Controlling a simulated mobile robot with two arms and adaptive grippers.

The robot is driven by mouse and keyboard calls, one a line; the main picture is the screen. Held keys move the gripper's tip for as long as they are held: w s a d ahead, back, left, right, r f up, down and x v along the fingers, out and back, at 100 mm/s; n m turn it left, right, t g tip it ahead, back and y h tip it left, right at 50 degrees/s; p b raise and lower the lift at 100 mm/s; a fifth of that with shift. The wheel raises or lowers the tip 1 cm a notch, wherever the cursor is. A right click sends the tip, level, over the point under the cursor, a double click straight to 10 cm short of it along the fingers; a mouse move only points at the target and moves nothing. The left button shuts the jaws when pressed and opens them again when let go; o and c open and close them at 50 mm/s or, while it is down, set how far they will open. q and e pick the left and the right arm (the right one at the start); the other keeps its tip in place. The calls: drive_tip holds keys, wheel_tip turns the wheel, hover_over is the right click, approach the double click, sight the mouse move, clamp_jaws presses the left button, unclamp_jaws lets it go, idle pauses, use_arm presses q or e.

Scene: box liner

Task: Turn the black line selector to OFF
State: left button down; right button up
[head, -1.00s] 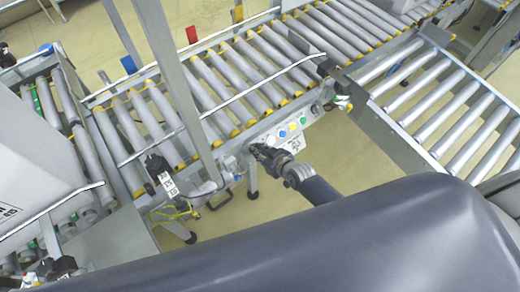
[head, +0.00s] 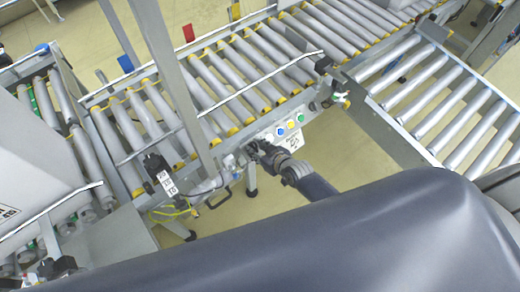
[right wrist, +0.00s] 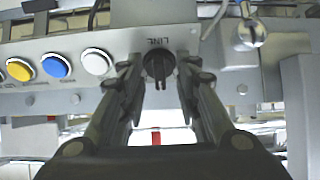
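The black line selector (right wrist: 158,67) is a round knob on the grey panel, under an upside-down "LINE" label in the right wrist view. Its raised grip stands upright in that view. My right gripper (right wrist: 158,76) is open, with one finger on each side of the knob. Gaps show between the fingers and the knob, and I cannot tell whether either tip touches it. In the head view my right gripper (head: 257,150) is at the conveyor's side panel and hides the selector. My left gripper is not in view.
White (right wrist: 97,62), blue (right wrist: 56,65) and yellow (right wrist: 19,69) buttons sit left of the knob in the right wrist view. A silver-tipped fitting (right wrist: 251,33) is to the right. A roller conveyor (head: 210,90) runs behind the panel, and a grey post (head: 180,85) stands left of my gripper.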

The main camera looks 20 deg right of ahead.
drive_tip(key=v, duration=1.2)
drive_tip(key=shift+w+r, duration=0.1)
drive_tip(key=s+d+f+m+g+h, duration=0.1)
drive_tip(key=s+d+f, duration=0.15)
drive_tip(key=f, duration=0.45)
drive_tip(key=s+d+f+g+h, duration=0.1)
drive_tip(key=s+f+g, duration=0.1)
drive_tip(key=s+f, duration=0.35)
drive_tip(key=s+d+f+g+h, duration=0.1)
drive_tip(key=s+f+g, duration=0.2)
drive_tip(key=s+f, duration=0.7)
drive_tip(key=s+d+f+g, duration=0.1)
drive_tip(key=s+f+g, duration=0.2)
drive_tip(key=s+f, duration=0.6)
drive_tip(key=s, duration=0.6)
drive_tip(key=shift+s+d+f+m+h, duration=0.15)
drive_tip(key=shift+s+f+m+h, duration=0.15)
drive_tip(key=shift+s+f+h, duration=0.1)
